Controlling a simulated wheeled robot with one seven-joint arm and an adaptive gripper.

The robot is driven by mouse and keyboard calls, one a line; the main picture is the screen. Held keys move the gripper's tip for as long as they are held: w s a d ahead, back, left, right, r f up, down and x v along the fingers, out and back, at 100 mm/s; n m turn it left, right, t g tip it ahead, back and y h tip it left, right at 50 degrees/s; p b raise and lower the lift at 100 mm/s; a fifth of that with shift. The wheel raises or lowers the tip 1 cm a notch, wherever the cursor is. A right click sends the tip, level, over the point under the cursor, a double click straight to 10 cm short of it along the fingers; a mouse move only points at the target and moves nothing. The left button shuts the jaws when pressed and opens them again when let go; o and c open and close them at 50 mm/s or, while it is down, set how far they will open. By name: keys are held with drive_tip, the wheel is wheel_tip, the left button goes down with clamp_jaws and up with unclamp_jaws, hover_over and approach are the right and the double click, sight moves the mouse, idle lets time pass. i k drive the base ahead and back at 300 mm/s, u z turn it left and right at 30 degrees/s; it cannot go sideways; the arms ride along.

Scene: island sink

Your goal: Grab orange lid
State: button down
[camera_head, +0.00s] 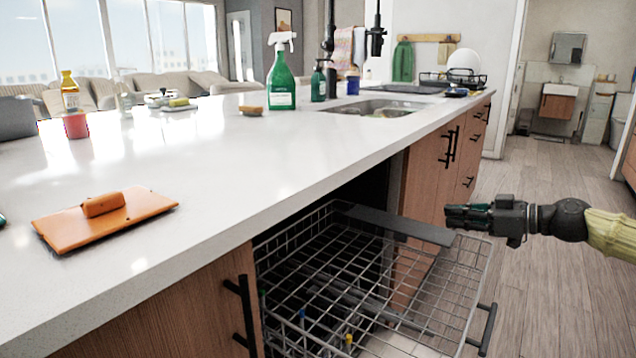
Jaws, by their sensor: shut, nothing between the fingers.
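The orange lid (138,206) lies flat on the white countertop at the left front, with a raised handle block (103,204) on its top. My gripper (450,215) is at the right of the view, pointing left. It is shut and empty, above the right part of the pulled-out dishwasher rack and well apart from the lid. The counter edge and the open rack lie between my gripper and the lid.
The wire dishwasher rack (335,290) extends out below the counter (235,160). A green spray bottle (281,80), a dark soap bottle (318,82) and the sink (378,109) are farther back. The counter around the lid is mostly clear.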

sight(97, 217)
drive_tip(key=k, duration=1.45)
